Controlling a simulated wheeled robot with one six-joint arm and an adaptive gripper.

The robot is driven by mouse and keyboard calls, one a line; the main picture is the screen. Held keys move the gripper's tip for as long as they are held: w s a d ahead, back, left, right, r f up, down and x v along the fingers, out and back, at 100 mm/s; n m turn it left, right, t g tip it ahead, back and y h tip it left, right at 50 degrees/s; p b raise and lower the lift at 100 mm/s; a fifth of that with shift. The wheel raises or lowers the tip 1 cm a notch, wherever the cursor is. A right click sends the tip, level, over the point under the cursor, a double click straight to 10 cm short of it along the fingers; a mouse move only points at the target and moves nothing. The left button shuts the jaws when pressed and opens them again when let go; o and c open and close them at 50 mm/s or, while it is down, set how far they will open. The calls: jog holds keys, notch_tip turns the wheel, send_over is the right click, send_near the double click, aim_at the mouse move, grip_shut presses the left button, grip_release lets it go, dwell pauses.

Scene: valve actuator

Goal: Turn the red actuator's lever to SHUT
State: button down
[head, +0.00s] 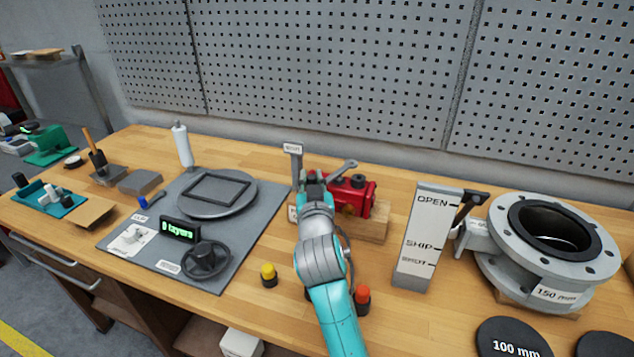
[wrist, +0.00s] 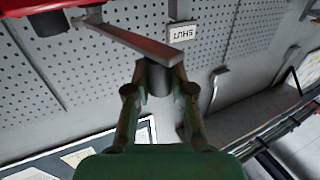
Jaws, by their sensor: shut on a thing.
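The red actuator (head: 358,193) sits on a wooden block on the bench, partly hidden behind my arm. Part of its red body (wrist: 40,7) shows at the top left of the wrist view. A grey lever (wrist: 130,42) runs from it and ends in a dark round knob (wrist: 158,80). My gripper (head: 313,178) is at the actuator's left side. In the wrist view my gripper (wrist: 160,76) is shut on the knob, one finger on each side. A SHUT sign (wrist: 181,33), upside down there, is just beyond the lever's end. The small sign (head: 292,149) stands behind my gripper.
Yellow (head: 268,275) and red-topped (head: 362,299) buttons are in front. A grey mat (head: 130,235) with a handwheel (head: 205,260) lies left. A pegboard is behind.

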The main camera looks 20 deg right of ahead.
jog(key=shift+w+a+m+g+h, duration=0.15)
jog(key=shift+w+m+g+h, duration=1.05)
jog(key=shift+w+h, duration=0.45)
jog(key=shift+w+a+m+g+h, duration=0.2)
jog(key=shift+w+m+g+h, duration=0.8)
jog(key=shift+w+m+h, duration=0.6)
jog(key=shift+w+a+m+g+h, duration=0.15)
jog(key=shift+w+m+g+h, duration=0.95)
jog(key=shift+w+h, duration=0.55)
jog(key=shift+s, duration=0.1)
jog(key=c, duration=1)
grip_release()
jog(key=v, duration=1.2)
jog(key=shift+f, duration=0.25)
